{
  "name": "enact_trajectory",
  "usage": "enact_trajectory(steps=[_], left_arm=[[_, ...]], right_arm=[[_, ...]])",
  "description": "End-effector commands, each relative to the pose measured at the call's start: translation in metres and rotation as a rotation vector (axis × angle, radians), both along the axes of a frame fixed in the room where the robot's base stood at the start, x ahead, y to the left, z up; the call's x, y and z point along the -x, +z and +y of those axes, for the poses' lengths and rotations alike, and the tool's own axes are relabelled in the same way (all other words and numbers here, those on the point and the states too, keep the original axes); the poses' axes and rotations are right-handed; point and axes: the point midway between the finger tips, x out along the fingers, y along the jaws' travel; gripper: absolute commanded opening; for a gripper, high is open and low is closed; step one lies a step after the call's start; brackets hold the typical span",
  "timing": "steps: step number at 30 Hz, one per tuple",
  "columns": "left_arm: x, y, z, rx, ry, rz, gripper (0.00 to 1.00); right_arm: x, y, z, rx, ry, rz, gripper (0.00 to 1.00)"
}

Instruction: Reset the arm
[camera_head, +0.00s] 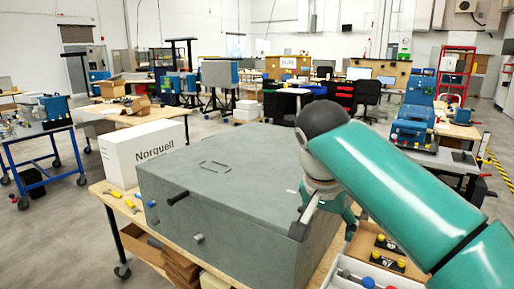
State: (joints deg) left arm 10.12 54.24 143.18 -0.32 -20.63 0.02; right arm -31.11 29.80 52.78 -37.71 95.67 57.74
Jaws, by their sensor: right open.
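My right arm comes in from the right with teal links and a dark round joint. My right gripper (324,222) hangs below that joint and is open. It is in front of the right side of a large grey-green analyser box (225,185). Part of the gripper is hidden by my arm, and I cannot tell whether it touches the box. The box stands shut on a wooden-topped workbench (108,194), with a dark handle and small knobs on its front. My left gripper is not in view.
A white carton marked Norquell (147,153) stands behind the box at left. Yellow tools (122,200) lie on the bench. A cardboard tray (372,244) and a bin with coloured caps (357,277) sit at the right. A blue cart (45,135) stands on open floor at left.

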Motion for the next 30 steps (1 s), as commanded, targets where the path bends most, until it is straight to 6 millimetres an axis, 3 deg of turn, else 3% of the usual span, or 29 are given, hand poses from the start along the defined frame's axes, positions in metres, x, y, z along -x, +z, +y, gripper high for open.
enact_trajectory(steps=[8, 14, 17, 20, 23, 26, 30], left_arm=[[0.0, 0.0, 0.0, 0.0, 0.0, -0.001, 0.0], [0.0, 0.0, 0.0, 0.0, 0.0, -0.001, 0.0], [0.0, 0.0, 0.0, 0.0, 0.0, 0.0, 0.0], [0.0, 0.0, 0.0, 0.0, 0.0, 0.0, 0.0], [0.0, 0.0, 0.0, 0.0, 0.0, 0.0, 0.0], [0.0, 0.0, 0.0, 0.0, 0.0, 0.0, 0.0], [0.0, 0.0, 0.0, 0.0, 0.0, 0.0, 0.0]], right_arm=[[-0.015, -0.036, -0.044, 0.022, -0.093, 0.074, 0.73], [-0.014, -0.091, -0.07, 0.062, -0.137, 0.211, 0.73], [-0.01, -0.128, -0.081, 0.075, -0.147, 0.299, 0.73], [-0.003, -0.176, -0.09, 0.073, -0.142, 0.395, 0.73], [0.011, -0.24, -0.096, 0.045, -0.106, 0.504, 0.73], [0.037, -0.313, -0.096, -0.023, -0.043, 0.614, 0.73], [0.092, -0.404, -0.081, -0.172, 0.057, 0.726, 0.73]])
